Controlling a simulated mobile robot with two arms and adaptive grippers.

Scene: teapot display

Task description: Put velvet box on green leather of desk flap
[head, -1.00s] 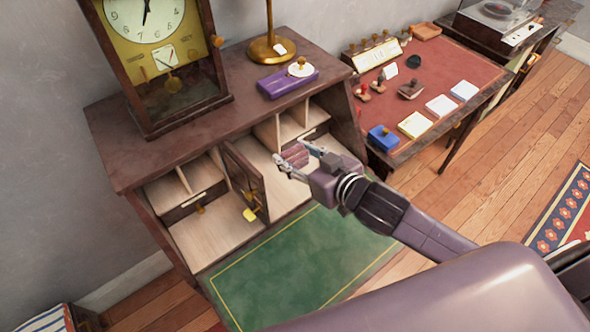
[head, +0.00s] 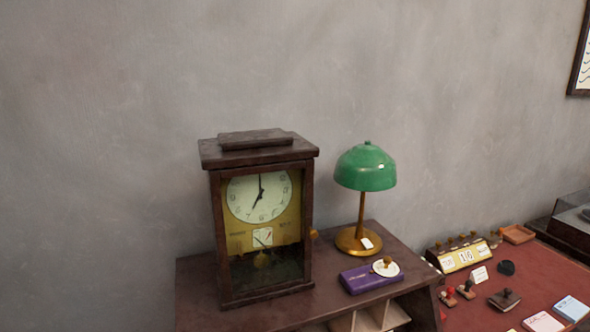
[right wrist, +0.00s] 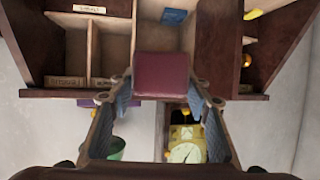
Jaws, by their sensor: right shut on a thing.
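The velvet box (right wrist: 162,76) is a dark red block with rounded edges, seen in the right wrist view. My right gripper (right wrist: 165,97) is shut on it, with a finger on each side. The box is held in front of the desk's open pigeonholes (right wrist: 112,35). The green leather of the desk flap is outside both current views. My left gripper is not in view.
The desk top (head: 330,300) carries a wooden clock (head: 262,225), a green lamp (head: 365,168) and a purple box (head: 370,277). A red-topped table (head: 530,270) with stamps and pads stands at right. A blue item (right wrist: 174,17) lies inside the desk.

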